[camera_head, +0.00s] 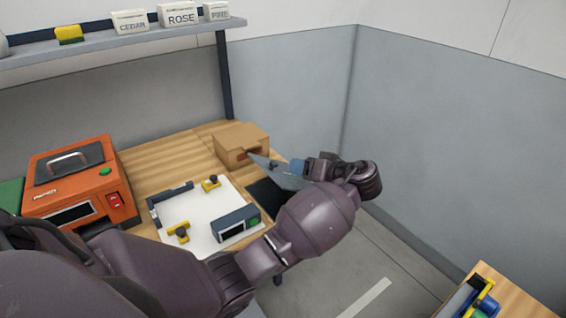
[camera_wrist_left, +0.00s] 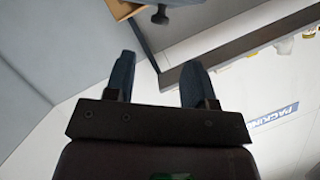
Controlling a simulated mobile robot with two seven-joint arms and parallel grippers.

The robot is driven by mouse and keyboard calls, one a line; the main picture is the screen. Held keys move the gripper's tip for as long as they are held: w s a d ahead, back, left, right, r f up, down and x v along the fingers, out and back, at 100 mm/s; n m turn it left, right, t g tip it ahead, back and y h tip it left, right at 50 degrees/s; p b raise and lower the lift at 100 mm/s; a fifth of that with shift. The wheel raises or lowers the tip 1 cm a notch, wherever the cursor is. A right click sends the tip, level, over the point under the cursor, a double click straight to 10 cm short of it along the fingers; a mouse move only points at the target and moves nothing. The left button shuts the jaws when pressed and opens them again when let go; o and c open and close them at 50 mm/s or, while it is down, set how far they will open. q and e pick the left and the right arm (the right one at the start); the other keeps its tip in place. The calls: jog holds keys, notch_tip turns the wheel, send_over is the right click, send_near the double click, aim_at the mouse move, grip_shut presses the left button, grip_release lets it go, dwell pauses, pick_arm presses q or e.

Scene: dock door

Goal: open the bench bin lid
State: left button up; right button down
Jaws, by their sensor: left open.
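A grey flat panel (camera_head: 279,173), which looks like the bin lid, stands tilted up at the right end of the bench beside a dark rectangular area (camera_head: 264,198). I cannot tell whether that area is the bin's opening. My left gripper (camera_head: 311,165) is at the panel's right side, and my forearm and wrist hide part of it. I cannot tell whether they touch. In the left wrist view the two blue fingers (camera_wrist_left: 158,72) are apart with nothing between them. My right gripper is not in view.
A brown box (camera_head: 241,146) stands on the wooden bench (camera_head: 160,160) behind the panel. An orange machine (camera_head: 80,185) and a white board (camera_head: 195,218) with clamps are to the left. Grey walls close the corner. A second bench (camera_head: 525,295) is at lower right.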

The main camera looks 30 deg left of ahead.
aim_at(276, 163)
pick_arm(q)
jog(key=x, duration=0.8)
jog(key=shift+a+f, duration=0.2)
jog(key=shift+a, duration=0.3)
jog(key=shift+w+a, duration=0.1)
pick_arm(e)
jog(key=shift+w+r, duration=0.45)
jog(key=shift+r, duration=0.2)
